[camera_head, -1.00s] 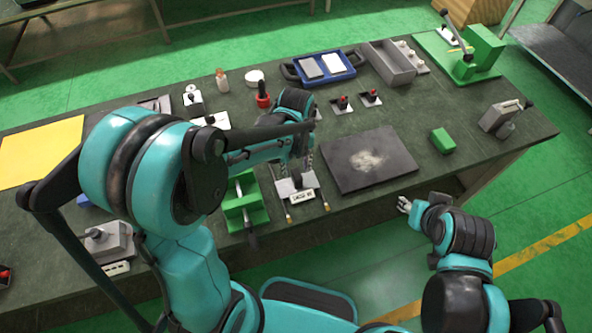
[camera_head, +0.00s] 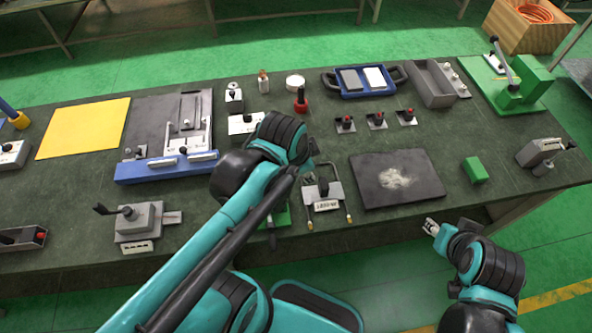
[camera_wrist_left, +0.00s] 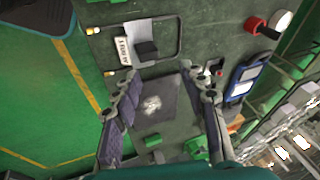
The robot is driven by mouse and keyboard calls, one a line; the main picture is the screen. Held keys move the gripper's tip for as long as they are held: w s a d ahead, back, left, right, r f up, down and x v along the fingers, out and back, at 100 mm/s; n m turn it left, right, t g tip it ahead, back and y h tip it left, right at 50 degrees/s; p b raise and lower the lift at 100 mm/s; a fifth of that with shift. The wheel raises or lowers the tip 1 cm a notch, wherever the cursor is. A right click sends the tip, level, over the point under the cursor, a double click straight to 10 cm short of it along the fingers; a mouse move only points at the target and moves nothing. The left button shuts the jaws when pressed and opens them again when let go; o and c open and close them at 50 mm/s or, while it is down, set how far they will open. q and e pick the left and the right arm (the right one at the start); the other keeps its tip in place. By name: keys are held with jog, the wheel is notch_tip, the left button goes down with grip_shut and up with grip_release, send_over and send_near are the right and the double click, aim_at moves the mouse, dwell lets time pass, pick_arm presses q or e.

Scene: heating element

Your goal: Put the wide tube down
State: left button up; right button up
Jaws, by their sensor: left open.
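A wide U-shaped tube (camera_head: 342,187) with brass-coloured ends lies around a grey block fixture with a white label on the bench. It also shows in the wrist view (camera_wrist_left: 179,38), at the top. My left gripper (camera_wrist_left: 158,72) is open, with its two fingers spread apart and nothing between them. The tube lies beyond its fingertips, apart from them. In the head view my left arm hides most of this gripper. My right gripper (camera_head: 431,227) is near the bench's front edge, away from the tube; its finger opening is too small to judge.
A dark slab (camera_head: 372,190) with a pale patch lies right of the tube, and a green block (camera_head: 475,170) farther right. Small red-topped switches (camera_head: 377,120) and a blue tray (camera_head: 333,83) stand behind. A green fixture (camera_head: 283,217) is partly hidden by my left arm.

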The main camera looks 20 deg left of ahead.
pick_arm(q)
jog(key=s+n, duration=0.1)
jog(key=n, duration=0.2)
jog(key=s+a+n+t, duration=0.1)
jog(key=n, duration=0.2)
jog(key=s+n+t, duration=0.1)
jog(key=n, duration=0.2)
jog(key=shift+s+a+r+n, duration=0.1)
jog(key=shift+a+r+n, duration=0.1)
jog(key=shift+n, duration=0.1)
notch_tip(320, 180, down, 4)
jog(key=b, duration=0.3)
jog(key=shift+r+b, duration=0.15)
jog(key=shift+b, duration=0.25)
